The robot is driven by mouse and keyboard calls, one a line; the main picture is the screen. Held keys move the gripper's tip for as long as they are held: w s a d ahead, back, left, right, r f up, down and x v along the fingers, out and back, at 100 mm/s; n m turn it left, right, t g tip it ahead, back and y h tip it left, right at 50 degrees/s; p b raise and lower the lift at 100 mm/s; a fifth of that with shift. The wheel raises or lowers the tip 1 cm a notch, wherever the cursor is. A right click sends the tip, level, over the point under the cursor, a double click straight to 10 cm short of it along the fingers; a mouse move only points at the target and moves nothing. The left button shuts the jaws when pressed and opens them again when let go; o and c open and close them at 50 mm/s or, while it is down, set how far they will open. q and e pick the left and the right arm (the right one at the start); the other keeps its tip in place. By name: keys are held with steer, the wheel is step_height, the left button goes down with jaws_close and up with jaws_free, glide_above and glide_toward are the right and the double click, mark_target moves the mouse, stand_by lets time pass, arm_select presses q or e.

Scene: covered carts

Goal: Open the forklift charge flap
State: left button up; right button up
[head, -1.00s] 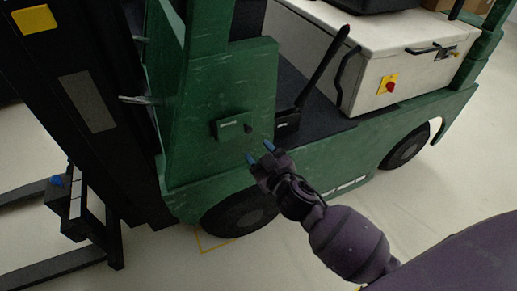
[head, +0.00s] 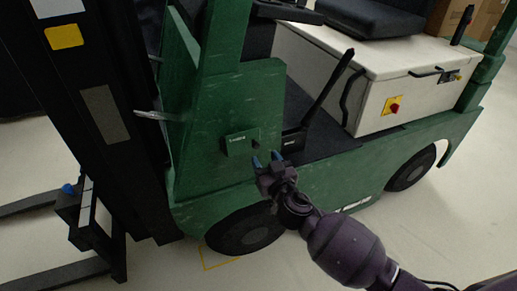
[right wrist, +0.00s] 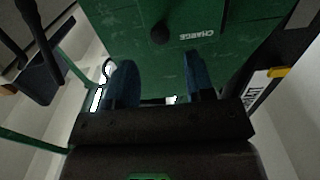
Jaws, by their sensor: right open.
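The charge flap (head: 239,143) is a small green plate on the forklift's green side panel, with a dark knob (head: 256,143) at its right end. The flap looks shut. My right gripper (head: 266,161) is open and empty, just below and right of the knob in the head view. In the right wrist view its two blue fingertips (right wrist: 157,75) are spread apart, with the knob beyond them. My left gripper is not in view.
The forklift's front wheel (head: 243,230) is below the panel, and the dark mast (head: 110,110) stands at left. A dark lever (head: 328,85) rises right of the panel. A white battery box (head: 385,75) with a red switch is at upper right.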

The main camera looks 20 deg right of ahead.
mark_target(257, 147)
steer(key=shift+w+a, duration=0.1)
steer(key=shift+w, duration=2.6)
jaws_close()
